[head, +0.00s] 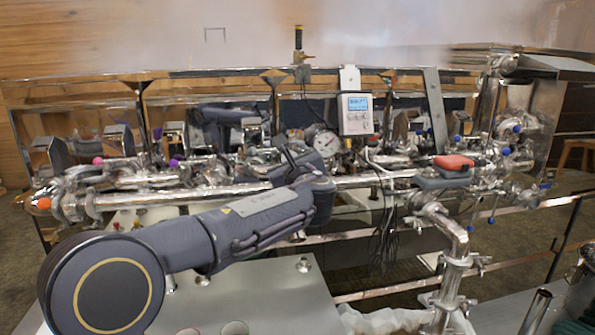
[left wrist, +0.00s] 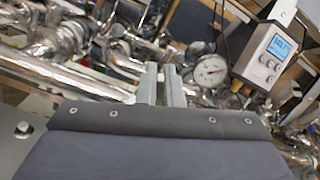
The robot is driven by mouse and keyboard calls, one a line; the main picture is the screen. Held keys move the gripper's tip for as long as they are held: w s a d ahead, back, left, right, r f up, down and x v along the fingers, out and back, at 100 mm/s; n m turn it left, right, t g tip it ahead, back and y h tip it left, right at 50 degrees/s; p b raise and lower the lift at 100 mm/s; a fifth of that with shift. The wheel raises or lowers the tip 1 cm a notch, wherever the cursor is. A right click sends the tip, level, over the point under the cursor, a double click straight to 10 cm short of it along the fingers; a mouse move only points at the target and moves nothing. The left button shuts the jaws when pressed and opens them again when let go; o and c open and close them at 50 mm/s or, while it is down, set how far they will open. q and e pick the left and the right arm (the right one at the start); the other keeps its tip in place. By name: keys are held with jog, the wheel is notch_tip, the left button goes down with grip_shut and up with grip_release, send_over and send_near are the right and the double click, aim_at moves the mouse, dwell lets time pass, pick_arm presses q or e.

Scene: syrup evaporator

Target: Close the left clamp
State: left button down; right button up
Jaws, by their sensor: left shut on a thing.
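My left gripper (head: 288,158) reaches in from the lower left to the middle of the steel pipework. In the left wrist view, its two grey fingers (left wrist: 163,82) lie almost parallel with a narrow gap between them. They are shut on a small part at the pipework, which appears to be the left clamp. The clamp itself is mostly hidden by the fingers and wrist, so I cannot tell how far its halves are closed. My right gripper is not in view.
A controller box with a blue display (head: 357,113) and a round gauge (head: 327,144) stand close to the right of the gripper. A long shiny pipe (head: 130,198) runs across in front. A red and grey part (head: 453,163) sits further right. Dark cables hang below the box.

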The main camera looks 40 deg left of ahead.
pick_arm(q)
jog(key=s+a+f+n+b, duration=0.1)
jog(key=n+b, duration=0.1)
jog(key=b, duration=0.1)
jog(key=s+a+f+n+b, duration=0.1)
jog(key=b, duration=0.2)
jog(key=s+a+f+n+b, duration=0.1)
jog(key=n+b, duration=0.1)
jog(key=b, duration=0.1)
jog(key=shift+s+f+n, duration=0.3)
jog(key=shift+f, duration=0.1)
jog(key=f+n+b, duration=0.1)
jog(key=n+b, duration=0.1)
jog(key=b, duration=0.1)
jog(key=s+a+f+n+b, duration=0.1)
jog(key=f+n+b, duration=0.1)
jog(key=b, duration=0.2)
jog(key=s+f+n+b, duration=0.1)
jog(key=f+n+b, duration=0.1)
jog(key=b, duration=0.2)
jog(key=shift+s+a+f+n, duration=0.1)
jog(key=shift+a+f+n, duration=0.05)
jog(key=shift+a+n, duration=0.2)
jog(key=shift+f+b, duration=0.45)
jog(key=shift+b, duration=0.15)
jog(key=c, duration=1.9)
grip_release()
jog(key=shift+f, duration=0.1)
jog(key=shift+c, duration=0.2)
jog(key=o, duration=0.4)
